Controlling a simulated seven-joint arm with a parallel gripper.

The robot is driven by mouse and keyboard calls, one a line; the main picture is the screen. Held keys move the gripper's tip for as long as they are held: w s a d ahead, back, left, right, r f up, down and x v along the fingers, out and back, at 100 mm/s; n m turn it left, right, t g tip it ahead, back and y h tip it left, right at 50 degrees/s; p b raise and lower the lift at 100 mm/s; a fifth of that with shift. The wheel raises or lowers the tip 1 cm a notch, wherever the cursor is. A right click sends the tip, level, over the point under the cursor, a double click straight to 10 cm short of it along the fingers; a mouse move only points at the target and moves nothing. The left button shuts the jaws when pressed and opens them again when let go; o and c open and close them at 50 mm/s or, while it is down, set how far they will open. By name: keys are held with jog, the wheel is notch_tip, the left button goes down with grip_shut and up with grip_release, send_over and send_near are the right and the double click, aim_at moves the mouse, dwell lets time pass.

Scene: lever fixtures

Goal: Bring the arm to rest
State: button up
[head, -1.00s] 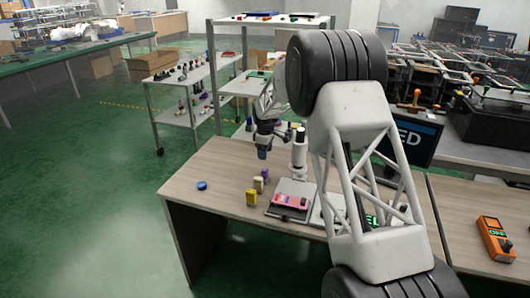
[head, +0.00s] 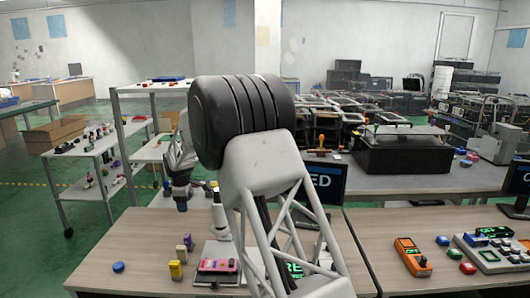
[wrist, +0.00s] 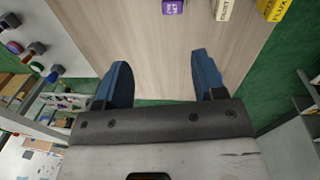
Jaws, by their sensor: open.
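My gripper (head: 182,203) hangs above the back edge of the wooden table (head: 140,237) in the head view, small and partly in the shade of my arm. In the wrist view my gripper (wrist: 162,80) shows two blue fingers spread wide, with nothing between them. My own arm covers the middle of the head view and hides part of the table behind it.
An orange meter (head: 412,257) lies at the right. A white shelf cart (head: 100,147) stands left behind the table.

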jog(key=s+d+r+m, duration=0.3)
jog(key=s+d+r, duration=0.4)
jog(key=d, duration=0.4)
jog(key=s+d+r+m, duration=0.3)
jog(key=s+d+r, duration=0.3)
jog(key=s+d, duration=0.3)
jog(key=s+d+r+m, duration=0.3)
jog(key=s+d+r, duration=0.35)
jog(key=d, duration=0.55)
jog(key=s+d+r+m+t, duration=0.1)
jog(key=s+d+m, duration=0.1)
jog(key=s+d, duration=0.55)
jog(key=s+d+r+m, duration=0.1)
jog(key=s+d+m, duration=0.25)
jog(key=s, duration=0.65)
jog(key=s+d+f+m, duration=0.2)
jog(key=s+d+f, duration=0.1)
jog(key=s, duration=0.7)
jog(key=s+d+f+m, duration=0.2)
jog(key=s+d+f, duration=0.1)
jog(key=s, duration=0.7)
jog(key=shift+d, duration=0.75)
